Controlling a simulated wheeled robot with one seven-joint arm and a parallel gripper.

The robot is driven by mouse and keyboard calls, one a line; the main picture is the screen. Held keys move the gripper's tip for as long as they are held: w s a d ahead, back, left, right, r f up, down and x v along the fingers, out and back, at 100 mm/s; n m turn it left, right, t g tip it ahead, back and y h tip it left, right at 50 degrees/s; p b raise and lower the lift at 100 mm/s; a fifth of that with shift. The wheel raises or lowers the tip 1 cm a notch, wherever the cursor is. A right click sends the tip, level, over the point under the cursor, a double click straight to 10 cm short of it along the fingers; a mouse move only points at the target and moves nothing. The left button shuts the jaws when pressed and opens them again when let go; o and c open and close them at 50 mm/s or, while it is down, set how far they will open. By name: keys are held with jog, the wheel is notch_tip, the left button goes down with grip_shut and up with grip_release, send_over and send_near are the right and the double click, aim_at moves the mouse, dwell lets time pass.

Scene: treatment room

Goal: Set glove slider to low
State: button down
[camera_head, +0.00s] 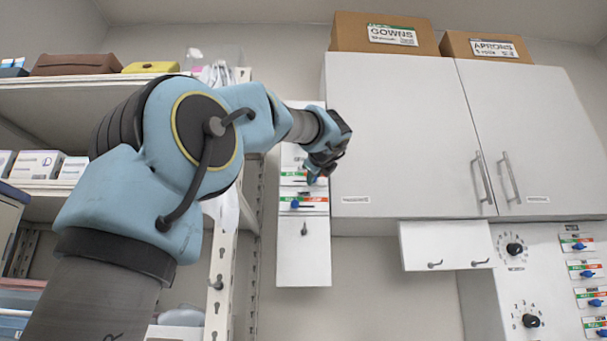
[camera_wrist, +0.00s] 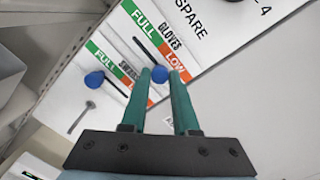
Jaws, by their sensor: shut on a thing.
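The glove slider shows in the wrist view, with its GLOVES label (camera_wrist: 170,38) between a green FULL end and a red LOW end. Its blue knob (camera_wrist: 160,74) is at the LOW end of the dark slot (camera_wrist: 145,51). My gripper (camera_wrist: 163,84) has its two teal fingertips on either side of this knob and is shut on it. In the head view my gripper (camera_head: 316,176) is at the narrow white panel (camera_head: 303,255) left of the cabinet and hides most of the glove slider.
Just below is a second slider with a blue knob (camera_head: 295,204), labelled like "SWABS", and a hook (camera_head: 304,229). White cabinet doors (camera_head: 395,130) are close on the right. Shelves (camera_head: 60,90) stand on the left. More sliders and dials (camera_head: 531,321) are at far right.

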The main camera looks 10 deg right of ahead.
jog(key=shift+d, duration=0.2)
jog(key=c, duration=0.7)
grip_release()
jog(key=shift+s, duration=0.1)
jog(key=s+b, duration=0.1)
jog(key=s, duration=0.2)
jog(key=s+a+b, duration=0.1)
jog(key=s, duration=0.3)
jog(key=s+b, duration=0.1)
jog(key=s, duration=0.2)
jog(key=shift+s+a, duration=0.15)
jog(key=shift+s, duration=0.2)
